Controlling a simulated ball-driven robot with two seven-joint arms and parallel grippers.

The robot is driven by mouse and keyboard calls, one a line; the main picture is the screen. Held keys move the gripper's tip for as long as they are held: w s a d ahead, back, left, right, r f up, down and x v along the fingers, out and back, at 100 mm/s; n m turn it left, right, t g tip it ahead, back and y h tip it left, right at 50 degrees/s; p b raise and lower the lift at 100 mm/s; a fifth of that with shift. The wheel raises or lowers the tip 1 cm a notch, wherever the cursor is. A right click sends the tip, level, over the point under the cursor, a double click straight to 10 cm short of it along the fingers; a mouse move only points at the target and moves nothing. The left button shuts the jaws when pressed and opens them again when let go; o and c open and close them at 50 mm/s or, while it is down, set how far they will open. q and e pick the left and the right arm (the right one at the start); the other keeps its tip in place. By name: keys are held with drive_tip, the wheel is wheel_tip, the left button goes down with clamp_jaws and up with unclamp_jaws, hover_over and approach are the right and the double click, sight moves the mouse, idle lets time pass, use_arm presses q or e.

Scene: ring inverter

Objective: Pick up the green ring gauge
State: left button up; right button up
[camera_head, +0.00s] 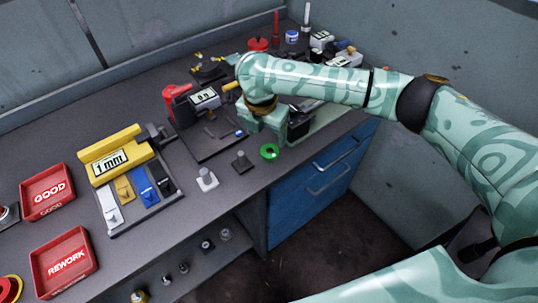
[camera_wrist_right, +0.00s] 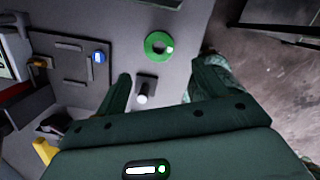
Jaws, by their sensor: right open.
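The green ring gauge (camera_head: 269,152) lies flat on the dark workbench, near its front edge. In the right wrist view the ring (camera_wrist_right: 150,42) shows whole, with its open centre, just beyond my fingertips. My right gripper (camera_head: 265,128) hangs over the bench just behind the ring in the head view. In the wrist view its two fingers (camera_wrist_right: 165,72) stand wide apart with nothing held between them. The ring is apart from the fingers. My left gripper is not in view.
A small dark block with a pale peg (camera_wrist_right: 142,97) shows between my fingers; it stands left of the ring (camera_head: 241,161). A grey peg stand (camera_head: 206,179), a yellow "1 mm" gauge block (camera_head: 115,155) and red GOOD (camera_head: 48,191) and REWORK (camera_head: 63,262) trays stand further left.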

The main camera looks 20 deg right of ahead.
sight(269, 148)
drive_tip(key=f, duration=0.1)
drive_tip(key=f+b, duration=0.1)
drive_tip(key=f, duration=0.1)
drive_tip(key=shift+w+d+f, duration=0.15)
drive_tip(key=shift+w, duration=0.05)
drive_tip(key=f+b, duration=0.2)
drive_tip(key=f, duration=0.1)
drive_tip(key=d+f+b, duration=0.1)
drive_tip(key=f, duration=0.1)
drive_tip(key=shift+w+f, duration=0.15)
drive_tip(key=shift+w, duration=0.25)
drive_tip(key=shift+r, duration=0.2)
drive_tip(key=c, duration=1.2)
